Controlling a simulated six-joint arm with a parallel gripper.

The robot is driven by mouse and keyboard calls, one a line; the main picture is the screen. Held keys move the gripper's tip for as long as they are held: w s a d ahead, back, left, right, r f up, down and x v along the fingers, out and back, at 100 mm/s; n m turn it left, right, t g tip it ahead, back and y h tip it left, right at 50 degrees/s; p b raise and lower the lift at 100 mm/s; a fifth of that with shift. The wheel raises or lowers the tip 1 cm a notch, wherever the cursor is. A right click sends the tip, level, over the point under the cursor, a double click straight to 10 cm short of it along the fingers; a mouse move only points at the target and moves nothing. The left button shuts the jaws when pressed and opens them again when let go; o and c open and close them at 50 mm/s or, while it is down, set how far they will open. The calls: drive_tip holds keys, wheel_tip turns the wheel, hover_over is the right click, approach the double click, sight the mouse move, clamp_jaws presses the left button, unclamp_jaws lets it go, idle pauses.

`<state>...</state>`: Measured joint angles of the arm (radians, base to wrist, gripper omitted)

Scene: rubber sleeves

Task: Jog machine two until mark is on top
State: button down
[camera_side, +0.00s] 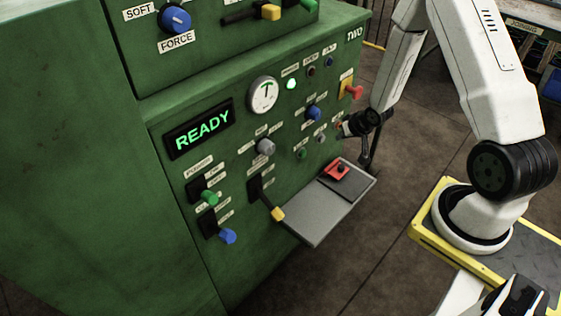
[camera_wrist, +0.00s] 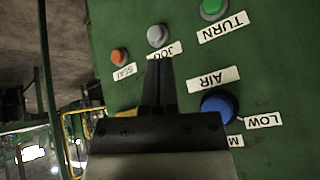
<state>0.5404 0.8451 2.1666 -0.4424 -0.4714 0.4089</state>
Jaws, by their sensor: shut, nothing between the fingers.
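Machine two is the green cabinet (camera_side: 290,215) labelled TWO, with a lit READY display (camera_side: 201,130). In the wrist view, the grey JOG button (camera_wrist: 157,36) sits above its upside-down label (camera_wrist: 165,50). My gripper (camera_wrist: 157,62) is shut and empty, its tips over the panel just below that label; I cannot tell their gap to the panel. In the side view, my gripper (camera_side: 343,130) is at the panel's right part, close to a small grey button (camera_side: 321,139). I see no mark that I can identify.
An orange button (camera_wrist: 119,57), a green TURN button (camera_wrist: 214,8) and a blue AIR knob (camera_wrist: 217,108) surround JOG. Below, a grey shelf (camera_side: 312,215) juts out, with a red piece (camera_side: 336,172) on it. A yellow-handled lever (camera_side: 277,213) sticks out at its left.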

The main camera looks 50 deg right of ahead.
sight(322, 138)
drive_tip(key=s+d+f+m+t, duration=0.2)
drive_tip(key=s+d+f+m, duration=0.1)
drive_tip(key=f, duration=0.6)
drive_tip(key=shift+s+d, duration=0.15)
drive_tip(key=shift+d, duration=0.55)
drive_tip(key=w, duration=0.9)
